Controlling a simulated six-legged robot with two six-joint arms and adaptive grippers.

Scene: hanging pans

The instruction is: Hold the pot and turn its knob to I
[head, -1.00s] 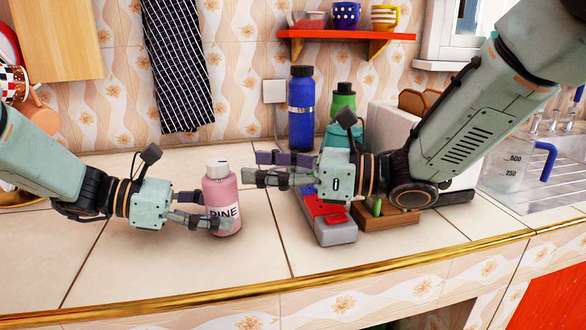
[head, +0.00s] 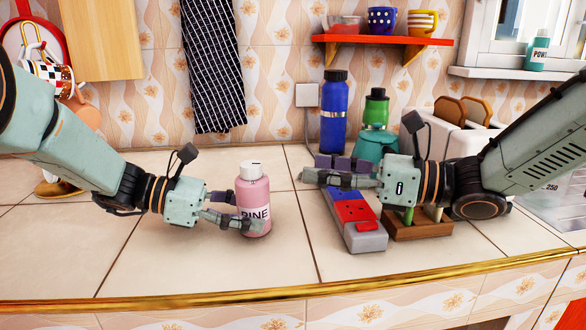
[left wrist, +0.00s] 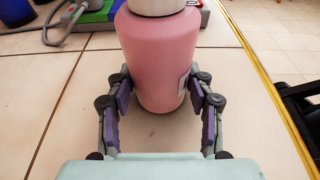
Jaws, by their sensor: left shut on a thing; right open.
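The pot is a pink bottle (head: 254,198) with a white cap-like knob (head: 250,167) and a label whose visible letters read "PINE". It stands upright on the tiled counter. My left gripper (head: 250,226) is shut on its lower body. In the left wrist view the fingers (left wrist: 158,88) lie on both sides of the pink body (left wrist: 158,50), and only the lower part of the white knob (left wrist: 155,5) shows. The knob's setting is too small to read. My right gripper (head: 312,171) is open and empty, to the right of the pot and apart from it.
A red, blue and grey device (head: 353,213) and a wooden block (head: 418,230) sit below my right gripper. The counter in front of the pot is clear to the gold edge (head: 200,300).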

